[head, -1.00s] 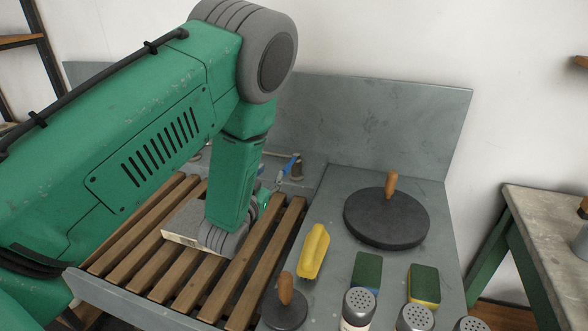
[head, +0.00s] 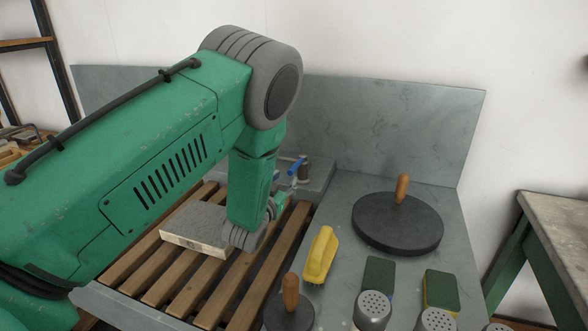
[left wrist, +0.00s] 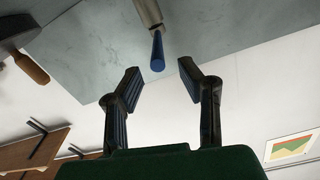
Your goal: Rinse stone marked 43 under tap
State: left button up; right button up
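A grey stone slab (head: 200,222) with a pale front edge lies on the wooden slats, partly hidden by my left arm; no number is readable on it. The tap's blue lever (head: 294,166) shows behind my left wrist, at the back of the sink. My left gripper (head: 277,205) is mostly hidden behind the wrist in the head view. In the left wrist view my left gripper (left wrist: 160,80) is open and empty. The blue lever (left wrist: 157,50) appears between and beyond its fingertips, with no contact seen. My right gripper is not in view.
Right of the wooden slats (head: 262,270), the grey counter (head: 340,200) holds a yellow brush (head: 320,254), a dark disc with a wooden handle (head: 398,223), a smaller handled disc (head: 290,308), green sponges (head: 378,274) and shakers (head: 371,309). A grey backsplash (head: 390,120) stands behind.

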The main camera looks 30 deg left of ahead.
aim_at(295, 165)
pick_arm(q)
jog(key=x, duration=0.7)
jog(key=shift+w+d, duration=0.25)
jog(key=shift+a, duration=0.1)
